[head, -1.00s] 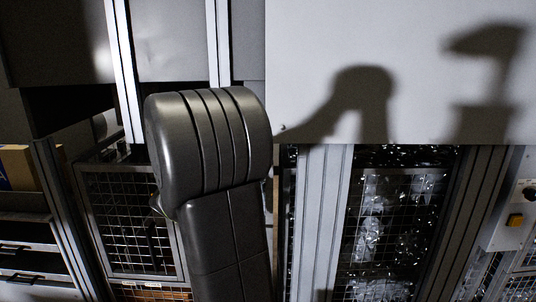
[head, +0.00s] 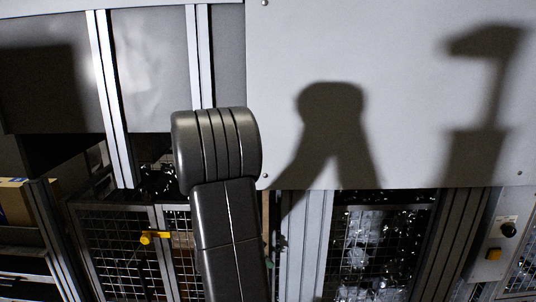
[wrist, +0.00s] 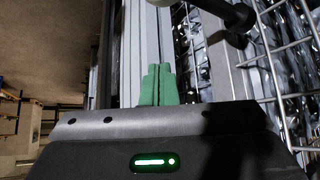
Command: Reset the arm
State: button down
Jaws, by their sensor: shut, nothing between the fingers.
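My gripper (wrist: 158,84) shows in the wrist view. Its two green fingers are together at the middle of the picture, with nothing between them. A grey housing with a lit green indicator sits below them.
A large pale panel (head: 430,100) fills the upper right, with shadows on it. Below it are a metal post (head: 303,245) and a wire-mesh cage (head: 375,250). A mesh door with a yellow latch (head: 150,238) is at lower left. A control box (head: 500,240) is at right.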

jog(key=shift+w+p, duration=0.1)
jog(key=shift+p, duration=0.3)
jog(key=shift+f, duration=0.1)
jog(key=shift+f+b, duration=0.1)
jog(key=shift+b, duration=0.75)
jog(key=shift+s+a+r+m+g+h+b, duration=0.15)
jog(key=shift+a+r+m+b, duration=0.25)
jog(key=shift+a+b, duration=0.4)
jog(key=shift+s+a+r+m+g+h+b, duration=0.15)
jog(key=shift+a+r+m+b, duration=0.3)
jog(key=shift+b, duration=0.6)
